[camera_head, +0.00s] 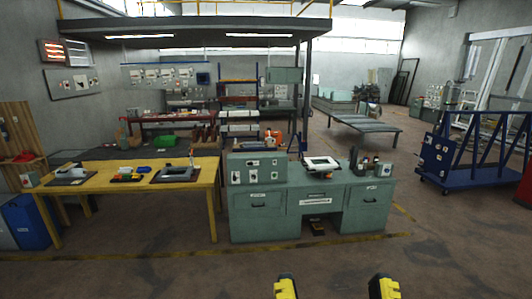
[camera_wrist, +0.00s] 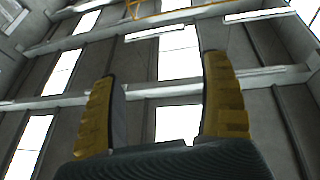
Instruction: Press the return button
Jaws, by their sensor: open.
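My gripper (camera_head: 335,287) shows at the bottom edge of the head view as two yellow fingertips, wide apart with nothing between them. In the wrist view my gripper (camera_wrist: 160,72) is open and points up at the ceiling and skylights. I cannot tell which control is the return button. A green box with several small controls (camera_head: 256,168) stands on the left of the green desk (camera_head: 308,205), well beyond my gripper. A grey panel with small fittings (camera_head: 73,82) hangs on the left wall. Labels are too small to read.
A yellow wooden table (camera_head: 140,189) with tools on dark mats stands left of the desk. A white-framed tablet-like device (camera_head: 321,163) lies on the desk. A blue trolley (camera_head: 455,165) stands at the right. The floor before the desk is clear.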

